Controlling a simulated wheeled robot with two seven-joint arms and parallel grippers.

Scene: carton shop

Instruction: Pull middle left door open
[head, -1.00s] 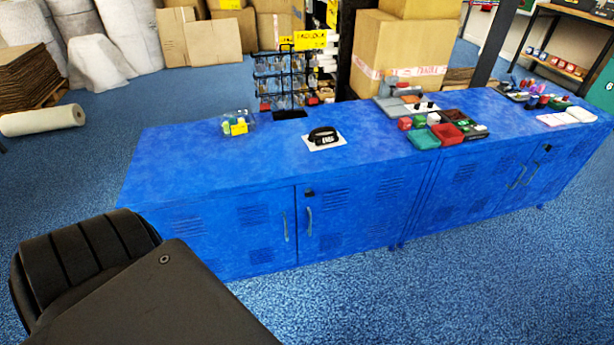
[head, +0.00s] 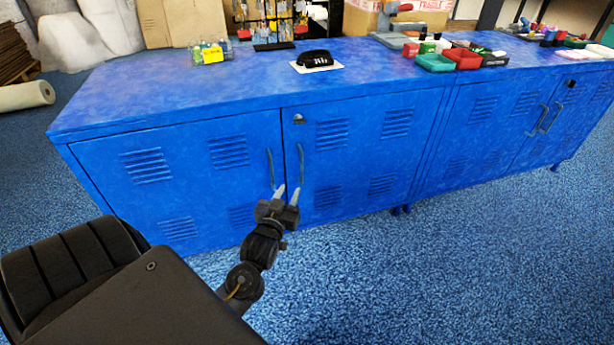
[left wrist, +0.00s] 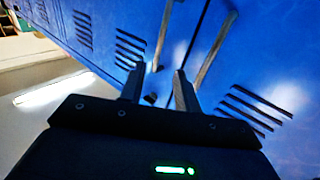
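A blue metal cabinet (head: 180,120) has a left door (head: 190,165) and a right door (head: 365,135), each with a slim upright handle beside their shared seam. The left door's handle (head: 270,168) and the right door's handle (head: 301,164) stand close together. My left gripper (head: 287,191) is near the lower ends of these handles, its fingers apart and empty. In the left wrist view, one handle (left wrist: 162,38) lines up with the gap between the fingertips (left wrist: 160,70), and the other (left wrist: 215,48) is to the right. I cannot tell whether they touch.
A second blue cabinet (head: 480,125) adjoins on the right with two more handled doors. On the top are a black item on a white card (head: 315,61), small bottles (head: 210,52), a teal tray (head: 435,62) and a red tray (head: 463,58). Blue carpet (head: 430,270) in front is clear.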

